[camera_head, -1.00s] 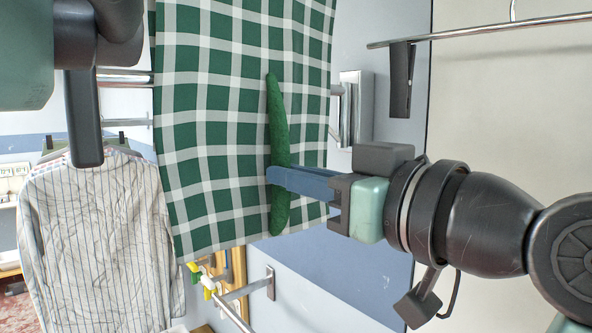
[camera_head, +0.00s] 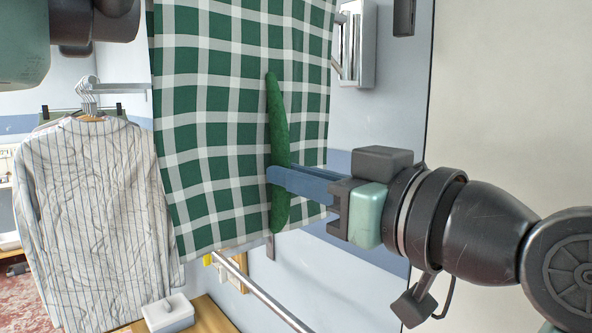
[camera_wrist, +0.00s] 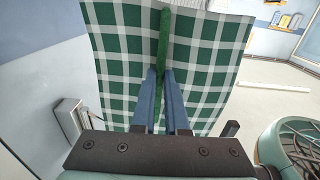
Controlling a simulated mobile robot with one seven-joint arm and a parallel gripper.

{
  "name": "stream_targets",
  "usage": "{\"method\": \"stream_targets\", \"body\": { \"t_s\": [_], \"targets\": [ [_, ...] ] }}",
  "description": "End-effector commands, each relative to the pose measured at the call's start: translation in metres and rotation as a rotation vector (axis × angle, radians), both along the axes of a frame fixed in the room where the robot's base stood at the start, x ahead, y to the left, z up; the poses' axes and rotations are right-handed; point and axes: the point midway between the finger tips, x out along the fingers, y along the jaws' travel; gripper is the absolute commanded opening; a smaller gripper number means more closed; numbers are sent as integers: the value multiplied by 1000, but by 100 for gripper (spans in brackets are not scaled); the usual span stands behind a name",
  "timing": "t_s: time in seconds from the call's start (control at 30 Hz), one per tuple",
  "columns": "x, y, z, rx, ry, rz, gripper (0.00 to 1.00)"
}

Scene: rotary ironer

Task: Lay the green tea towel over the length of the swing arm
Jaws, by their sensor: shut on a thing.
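The green tea towel (camera_head: 195,115), green and white checked, hangs spread out in the middle of the head view, its top beyond the frame. A long dark green ridge, cucumber-like in shape, runs down it. In the wrist view the ridge (camera_wrist: 164,45) lies between the fingers against the towel. A metal bar (camera_head: 265,295), possibly the swing arm, slopes down right below the towel's lower edge, apparently farther back. The towel hides its surroundings.
A striped shirt (camera_head: 95,200) on a hanger hangs from a rail (camera_head: 128,88) at left. A chrome wall fitting (camera_head: 355,45) stands right of the towel. A white box (camera_head: 170,312) sits on a wooden surface below. Open floor shows right in the wrist view.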

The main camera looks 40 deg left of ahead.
Motion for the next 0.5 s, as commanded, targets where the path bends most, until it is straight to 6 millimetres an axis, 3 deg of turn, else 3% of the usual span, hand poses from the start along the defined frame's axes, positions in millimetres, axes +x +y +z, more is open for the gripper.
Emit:
{"method": "stream_targets", "body": {
  "t_s": [0.5],
  "targets": [
    [0,0,-51,1,-1,0,0]
  ]
}}
